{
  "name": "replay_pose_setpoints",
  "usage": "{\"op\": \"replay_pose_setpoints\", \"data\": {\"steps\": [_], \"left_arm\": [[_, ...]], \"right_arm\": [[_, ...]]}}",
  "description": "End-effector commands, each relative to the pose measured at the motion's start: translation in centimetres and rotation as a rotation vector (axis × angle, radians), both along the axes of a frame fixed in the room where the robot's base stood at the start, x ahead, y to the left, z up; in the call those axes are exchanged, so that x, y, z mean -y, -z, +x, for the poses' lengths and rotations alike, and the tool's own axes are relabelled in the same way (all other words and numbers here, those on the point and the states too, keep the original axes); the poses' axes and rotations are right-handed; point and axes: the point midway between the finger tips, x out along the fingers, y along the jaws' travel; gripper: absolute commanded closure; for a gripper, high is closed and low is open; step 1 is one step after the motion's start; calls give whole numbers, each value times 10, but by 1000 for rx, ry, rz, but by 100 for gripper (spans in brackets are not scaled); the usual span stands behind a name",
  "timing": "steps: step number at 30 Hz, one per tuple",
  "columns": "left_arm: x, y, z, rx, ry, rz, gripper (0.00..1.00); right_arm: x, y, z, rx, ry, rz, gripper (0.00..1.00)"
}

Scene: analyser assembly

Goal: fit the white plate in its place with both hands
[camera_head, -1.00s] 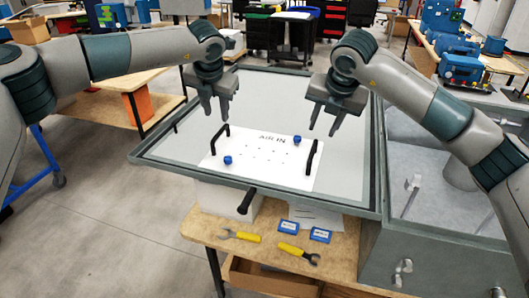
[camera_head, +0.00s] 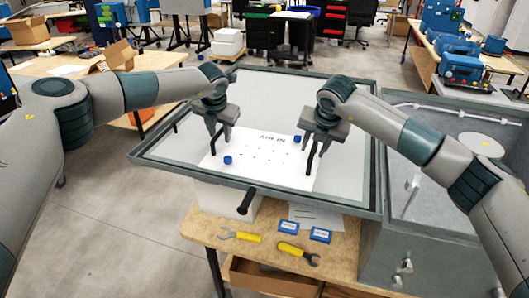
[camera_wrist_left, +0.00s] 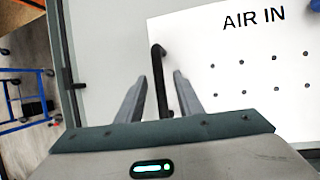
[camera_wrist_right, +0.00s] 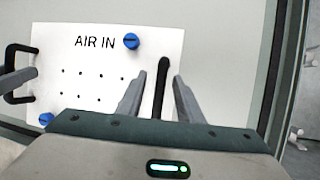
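The white plate (camera_head: 261,157) marked "AIR IN" lies on the grey panel, with blue knobs (camera_head: 228,160) and a black handle at each side. My left gripper (camera_head: 219,146) is open at the left handle; the left wrist view shows the black handle (camera_wrist_left: 158,75) between its two fingers. My right gripper (camera_head: 317,150) is open at the right handle; the right wrist view shows that handle (camera_wrist_right: 163,88) between its fingers. Neither gripper is visibly closed on a handle. The handles' lower ends are partly hidden by the fingers.
The plate lies inside the raised grey frame (camera_head: 160,163). A black bar handle (camera_head: 246,201) sticks out at its front. Wrenches (camera_head: 240,236) and blue boxes (camera_head: 320,235) lie on the wooden table (camera_head: 205,232) in front. A grey machine stands at the right.

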Motion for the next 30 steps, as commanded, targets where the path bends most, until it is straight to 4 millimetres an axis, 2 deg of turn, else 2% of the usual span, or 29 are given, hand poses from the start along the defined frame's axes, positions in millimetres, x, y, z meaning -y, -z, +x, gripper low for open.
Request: {"op": "replay_pose_setpoints", "data": {"steps": [5, 6, 10, 30], "left_arm": [[0, 0, 0, 0, 0, 0, 67], [0, 0, 0, 0, 0, 0, 69], [0, 0, 0, 0, 0, 0, 100], [0, 0, 0, -1, -1, 1, 100]], "right_arm": [[0, 0, 0, 0, 0, 0, 67], [0, 0, 0, 0, 0, 0, 69], [0, 0, 0, 0, 0, 0, 100], [0, -1, 0, 1, 1, 0, 100]]}}
